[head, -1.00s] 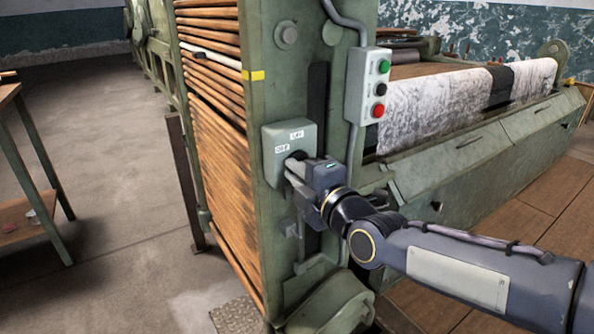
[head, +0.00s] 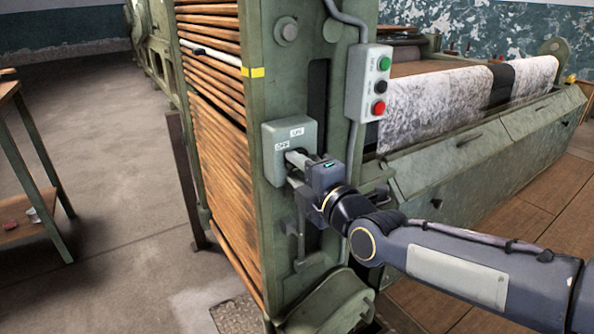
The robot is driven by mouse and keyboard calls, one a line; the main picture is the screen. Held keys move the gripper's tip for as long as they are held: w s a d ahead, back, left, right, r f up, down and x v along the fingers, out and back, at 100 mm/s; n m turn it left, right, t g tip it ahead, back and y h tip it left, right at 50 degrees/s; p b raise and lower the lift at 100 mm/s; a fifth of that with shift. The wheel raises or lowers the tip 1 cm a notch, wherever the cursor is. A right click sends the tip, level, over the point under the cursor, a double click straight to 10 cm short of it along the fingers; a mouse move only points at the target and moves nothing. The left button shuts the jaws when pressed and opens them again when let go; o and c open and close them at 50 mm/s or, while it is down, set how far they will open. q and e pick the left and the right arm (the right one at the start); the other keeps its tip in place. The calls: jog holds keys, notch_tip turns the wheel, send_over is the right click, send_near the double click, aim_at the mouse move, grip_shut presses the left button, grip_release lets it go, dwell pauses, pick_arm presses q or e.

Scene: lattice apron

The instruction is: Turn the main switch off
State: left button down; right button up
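The main switch is a grey-green box (head: 306,133) on the front post of the machine, with an "ON" label at its upper right and an "OFF" label at its left. Its dark rotary part is mostly hidden behind my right gripper (head: 289,168). The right gripper is in front of the lower half of the box, its fingers pointing at the switch. The two fingers show apart, one above the other, with a gap between them. I cannot see which way the switch points or whether the fingers touch it. My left gripper is not in view.
A control box (head: 368,84) with green, black and red buttons hangs to the right of the switch. Wooden slats (head: 222,165) line the machine's left side. A green-legged table (head: 45,170) stands at far left. The concrete floor (head: 125,190) between is clear.

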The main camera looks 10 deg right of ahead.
jog(key=p+v, duration=0.1)
jog(key=v, duration=0.6)
jog(key=shift+s, duration=0.4)
jog(key=shift+d, duration=0.15)
